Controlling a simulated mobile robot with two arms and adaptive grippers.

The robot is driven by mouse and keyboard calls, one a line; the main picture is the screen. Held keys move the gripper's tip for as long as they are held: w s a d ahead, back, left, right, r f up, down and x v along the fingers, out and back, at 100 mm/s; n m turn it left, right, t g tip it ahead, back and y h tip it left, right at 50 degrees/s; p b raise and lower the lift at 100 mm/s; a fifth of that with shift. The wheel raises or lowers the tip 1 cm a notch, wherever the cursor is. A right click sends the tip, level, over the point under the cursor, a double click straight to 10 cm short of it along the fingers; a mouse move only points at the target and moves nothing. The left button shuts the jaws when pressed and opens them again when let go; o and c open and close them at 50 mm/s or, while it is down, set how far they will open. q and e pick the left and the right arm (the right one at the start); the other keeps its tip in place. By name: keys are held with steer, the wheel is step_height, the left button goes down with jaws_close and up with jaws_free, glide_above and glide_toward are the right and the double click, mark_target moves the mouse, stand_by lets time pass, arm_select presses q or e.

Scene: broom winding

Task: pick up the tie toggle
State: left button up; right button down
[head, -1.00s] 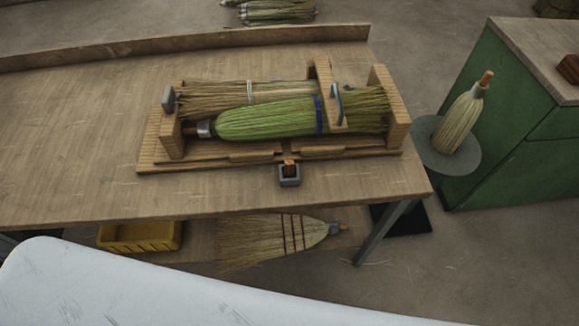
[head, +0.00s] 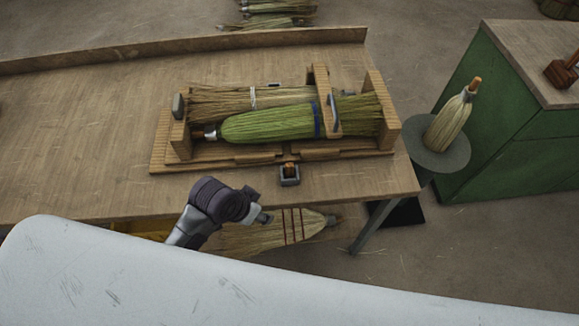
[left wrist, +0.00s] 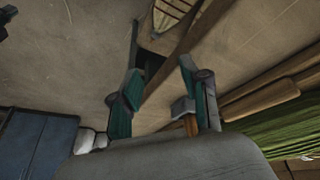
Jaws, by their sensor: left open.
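The tie toggle appears to be the small orange-brown wooden piece (head: 289,168) in a grey square holder (head: 290,181) at the bench's front edge in the head view. My left gripper (head: 265,218) is in front of the bench, left of and nearer than the holder, apart from it. In the left wrist view my gripper (left wrist: 160,88) has its two teal-padded fingers spread, with nothing held between them. A small brown piece (left wrist: 191,126) shows by the right-hand finger, partly hidden; it looks like the toggle. My right gripper is in neither view.
A wooden cradle (head: 215,163) on the bench (head: 110,130) holds a green broom (head: 265,124) behind the holder. A flat broom (head: 285,228) is below the bench. A broom (head: 450,122) stands on a round grey stand (head: 455,158) at right. The bench's left side is clear.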

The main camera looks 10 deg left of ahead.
mark_target(288, 164)
arm_select(q)
steer(key=w+r+m+g+h+p, duration=0.1)
steer(key=w+r+m+g+p, duration=0.1)
steer(key=w+r+m, duration=0.95)
steer(key=d+f+n, duration=0.1)
steer(key=f, duration=0.1)
steer(key=w+d+f+n, duration=0.1)
steer(key=d+f, duration=0.1)
steer(key=shift+d+n+p, duration=0.25)
steer(key=shift+p, duration=0.15)
steer(key=shift+p+x, duration=0.85)
steer(key=shift+x, duration=1.9)
jaws_close()
